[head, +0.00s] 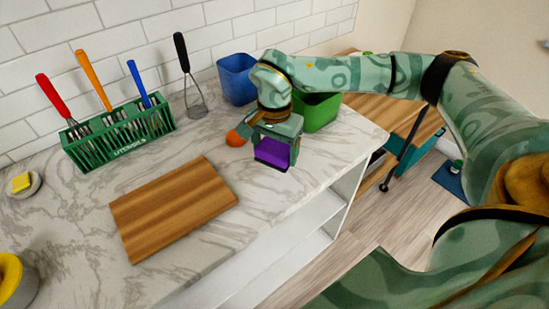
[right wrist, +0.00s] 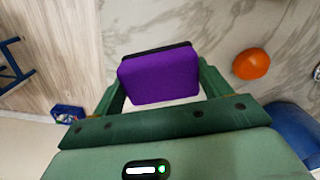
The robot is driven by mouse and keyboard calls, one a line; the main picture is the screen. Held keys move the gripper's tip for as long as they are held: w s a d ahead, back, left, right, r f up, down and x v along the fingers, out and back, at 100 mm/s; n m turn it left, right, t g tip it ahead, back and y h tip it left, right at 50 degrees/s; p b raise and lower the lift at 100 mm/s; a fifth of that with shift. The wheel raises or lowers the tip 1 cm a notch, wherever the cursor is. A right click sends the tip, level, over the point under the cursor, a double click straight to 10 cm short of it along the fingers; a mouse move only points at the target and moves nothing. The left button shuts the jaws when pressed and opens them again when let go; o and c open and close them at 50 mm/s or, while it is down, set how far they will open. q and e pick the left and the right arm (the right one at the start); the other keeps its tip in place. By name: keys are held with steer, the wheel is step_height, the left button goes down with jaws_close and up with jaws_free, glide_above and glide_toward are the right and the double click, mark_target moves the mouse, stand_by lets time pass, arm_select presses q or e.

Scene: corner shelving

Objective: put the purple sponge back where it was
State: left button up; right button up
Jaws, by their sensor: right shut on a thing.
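The purple sponge (head: 272,152) is in my right gripper (head: 275,146), over the marble counter near its front edge in the head view. The right wrist view shows the sponge (right wrist: 160,76) between the two green fingers of the gripper (right wrist: 160,85), with a dark layer along its far side. The gripper is shut on it. I cannot tell whether the sponge touches the counter. My left gripper is not in view.
A wooden board (head: 172,205) lies left of the sponge. An orange ball-like thing (head: 236,138) sits close by. A blue bin (head: 237,80) and green bin (head: 318,111) stand behind. A green utensil rack (head: 118,137) is at the wall. Bare marble (head: 235,170) lies between board and gripper.

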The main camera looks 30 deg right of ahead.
mark_target(274, 141)
steer(key=shift+w+d+f, duration=0.25)
steer(key=shift+w+f, duration=0.15)
steer(key=shift+f, duration=0.15)
steer(key=shift+w+d+f, duration=0.2)
steer(key=shift+w+f, duration=0.2)
steer(key=shift+f, duration=0.1)
steer(key=shift+w+d+f+b, duration=0.15)
steer(key=shift+f+b, duration=0.5)
steer(key=shift+f, duration=1.1)
steer(key=shift+f, duration=0.1)
steer(key=o, duration=1)
steer(key=shift+c, duration=0.2)
step_height(274, 141, up, 12)
steer(key=p, duration=0.2)
steer(key=shift+p, duration=0.35)
